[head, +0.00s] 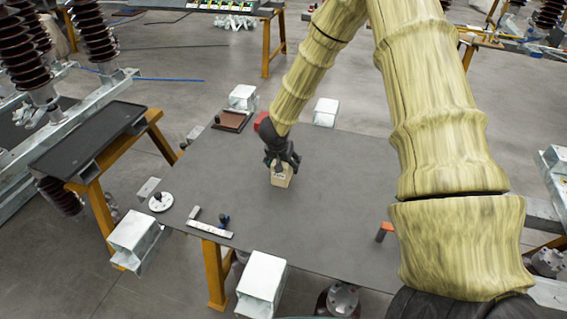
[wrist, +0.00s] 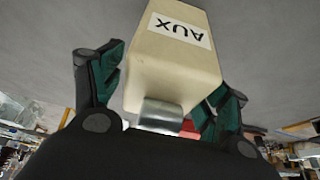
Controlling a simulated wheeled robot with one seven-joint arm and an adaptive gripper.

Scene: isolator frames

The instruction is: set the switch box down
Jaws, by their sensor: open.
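The switch box (head: 282,178) is a small beige block on the dark grey table top (head: 330,215), near its middle. In the wrist view the switch box (wrist: 172,65) shows a white label reading AUX, upside down, and a grey metal cylinder (wrist: 160,113) at its near end. My gripper (head: 281,160) is over the box, with its fingers at the box's upper end. In the wrist view my gripper (wrist: 160,90) is open, with a green-padded finger on either side of the box. The box looks to rest on the table; its underside is hidden.
A white disc with a dark knob (head: 160,202), a light L-shaped piece (head: 210,229) and a brown tray (head: 231,121) lie toward the table's left side. A red piece (head: 261,120) is behind my gripper. An orange-topped block (head: 384,231) is at right. Table between is clear.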

